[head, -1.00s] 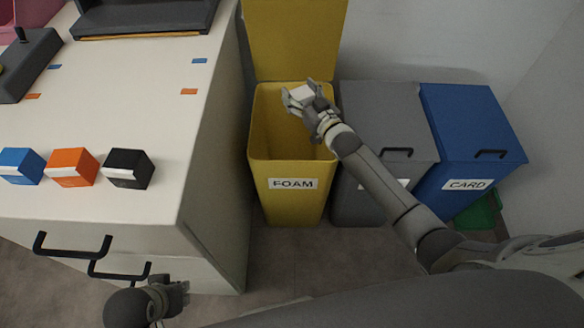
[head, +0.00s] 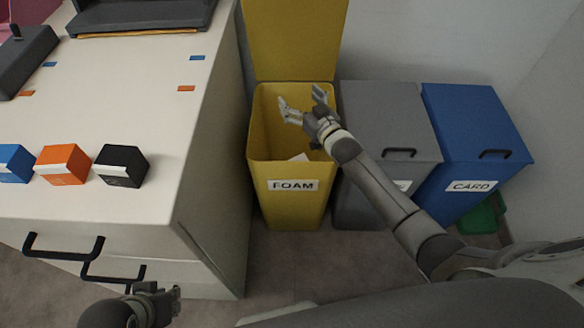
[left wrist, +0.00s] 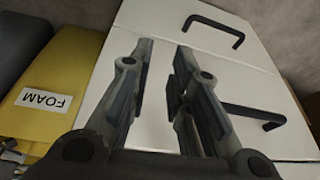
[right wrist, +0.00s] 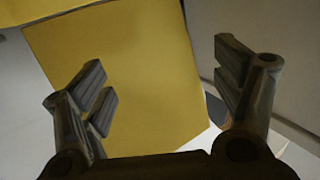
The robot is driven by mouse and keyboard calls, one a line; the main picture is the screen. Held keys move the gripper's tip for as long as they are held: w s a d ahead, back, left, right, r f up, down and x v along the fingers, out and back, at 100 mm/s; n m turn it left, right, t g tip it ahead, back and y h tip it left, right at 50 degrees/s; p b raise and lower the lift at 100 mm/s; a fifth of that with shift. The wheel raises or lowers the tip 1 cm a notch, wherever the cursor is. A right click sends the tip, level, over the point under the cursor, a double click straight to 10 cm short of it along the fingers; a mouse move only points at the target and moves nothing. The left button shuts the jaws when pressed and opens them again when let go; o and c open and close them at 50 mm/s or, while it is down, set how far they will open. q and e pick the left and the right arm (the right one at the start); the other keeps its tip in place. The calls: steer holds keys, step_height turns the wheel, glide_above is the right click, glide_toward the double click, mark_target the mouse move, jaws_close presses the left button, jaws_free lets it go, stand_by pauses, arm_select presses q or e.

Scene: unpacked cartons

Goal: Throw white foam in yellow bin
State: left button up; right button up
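The yellow bin (head: 290,205), labelled FOAM, stands with its lid raised beside the white cabinet. A piece of white foam (head: 299,157) shows inside it, low behind the front rim. My right gripper (head: 305,100) is over the bin's opening, fingers spread and empty. In the right wrist view the right gripper (right wrist: 160,85) is wide open with nothing between its fingers. My left gripper (head: 177,297) is low in front of the cabinet, away from the bin. In the left wrist view the left gripper (left wrist: 165,65) has its fingers apart and holds nothing.
A grey bin (head: 385,115) and a blue CARD bin (head: 475,120), both lidded, stand right of the yellow bin. The white cabinet (head: 130,100) carries blue, orange (head: 62,165) and black (head: 121,166) boxes. Its black handles (head: 65,250) stick out at the front.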

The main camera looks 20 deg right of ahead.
step_height(320, 180, up, 10)
stand_by(0.7)
stand_by(0.4)
